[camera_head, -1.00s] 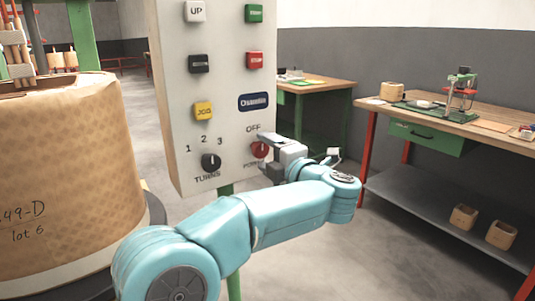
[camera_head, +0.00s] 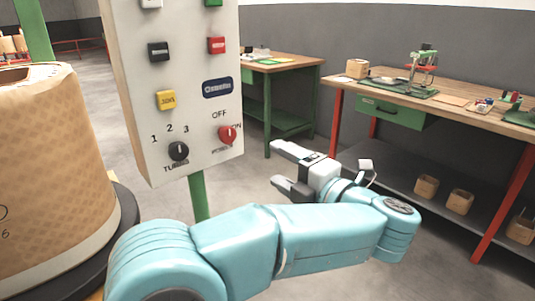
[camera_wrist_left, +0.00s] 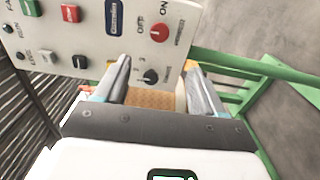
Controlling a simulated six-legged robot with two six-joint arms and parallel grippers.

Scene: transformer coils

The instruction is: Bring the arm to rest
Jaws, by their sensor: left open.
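My left arm crosses the lower part of the head view. Its gripper (camera_head: 280,168) is open and empty, to the right of the control panel (camera_head: 205,120) and apart from it. In the left wrist view, the two fingers of this gripper (camera_wrist_left: 158,85) stand apart, with the panel (camera_wrist_left: 95,40) beyond them. The panel has a red power knob (camera_head: 227,135), a black turns knob (camera_head: 178,151), and yellow, black and red buttons. The red knob also shows in the left wrist view (camera_wrist_left: 159,33). My right gripper is not in view.
A large brown wrapped coil (camera_head: 45,170) stands at the left. A workbench (camera_head: 450,92) with tools and a green drawer is at the right, with small wooden boxes (camera_head: 426,187) on its lower shelf. Another bench (camera_head: 285,66) stands behind the panel. The floor between is bare.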

